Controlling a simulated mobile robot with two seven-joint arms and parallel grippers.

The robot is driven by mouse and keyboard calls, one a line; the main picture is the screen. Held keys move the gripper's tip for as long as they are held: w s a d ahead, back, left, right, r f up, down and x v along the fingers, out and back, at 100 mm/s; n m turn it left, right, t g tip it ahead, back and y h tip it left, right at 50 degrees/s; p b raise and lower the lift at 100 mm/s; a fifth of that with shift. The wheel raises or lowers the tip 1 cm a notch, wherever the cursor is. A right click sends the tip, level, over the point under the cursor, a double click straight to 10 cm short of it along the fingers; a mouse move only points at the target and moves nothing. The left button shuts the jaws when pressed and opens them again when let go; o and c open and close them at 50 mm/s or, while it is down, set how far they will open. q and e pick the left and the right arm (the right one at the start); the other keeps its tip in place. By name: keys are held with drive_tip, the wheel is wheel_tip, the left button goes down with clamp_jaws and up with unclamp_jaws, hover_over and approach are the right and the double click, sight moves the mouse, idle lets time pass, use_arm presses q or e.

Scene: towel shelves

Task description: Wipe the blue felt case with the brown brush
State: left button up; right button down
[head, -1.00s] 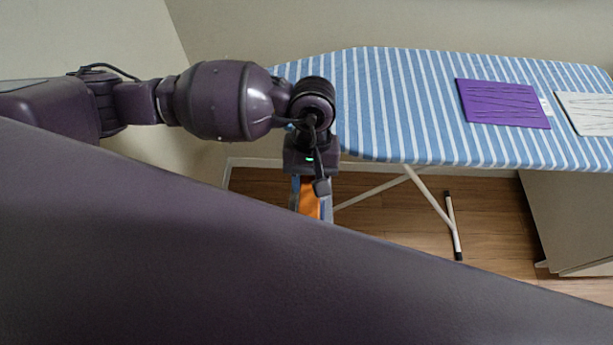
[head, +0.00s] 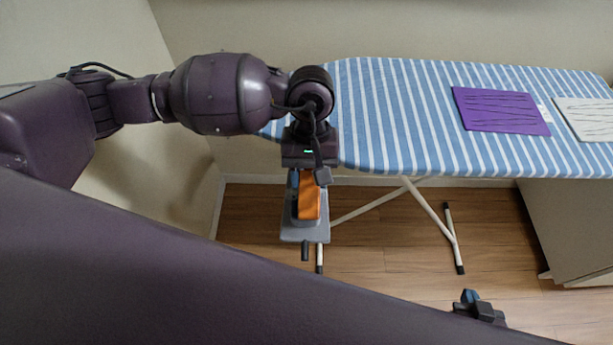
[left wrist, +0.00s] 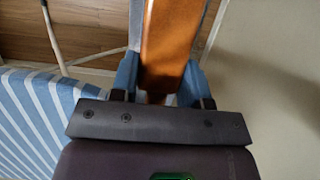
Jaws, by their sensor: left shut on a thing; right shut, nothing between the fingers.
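My left gripper (head: 306,185) points down in front of the ironing board and is shut on an orange-brown block-like thing, seemingly the brown brush (head: 309,200). In the left wrist view the brush (left wrist: 172,40) sits between the blue fingers of the left gripper (left wrist: 158,85). Its bristles cannot be made out. My right gripper (head: 478,306) is at the lower right, shut and empty, partly hidden by my own body. I see no blue felt case in either view.
A blue-and-white striped ironing board (head: 400,120) spans the back. A purple flat piece (head: 500,111) and a white one (head: 588,118) lie on its right. A grey flat piece (head: 305,232) shows below the brush; its support is unclear. A cabinet (head: 575,225) stands right.

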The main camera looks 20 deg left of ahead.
sight(312, 194)
use_arm(q)
drive_tip(key=shift+d, duration=0.3)
drive_tip(key=shift+s+d, duration=0.2)
drive_tip(key=shift+s, duration=0.7)
drive_tip(key=shift+s+d+f, duration=0.1)
drive_tip(key=shift+s+d, duration=0.1)
drive_tip(key=shift+s, duration=0.8)
use_arm(e)
drive_tip(key=shift+s+f, duration=0.25)
drive_tip(key=shift+f, duration=0.1)
drive_tip(key=shift+w+r, duration=0.1)
drive_tip(key=shift+w, duration=0.1)
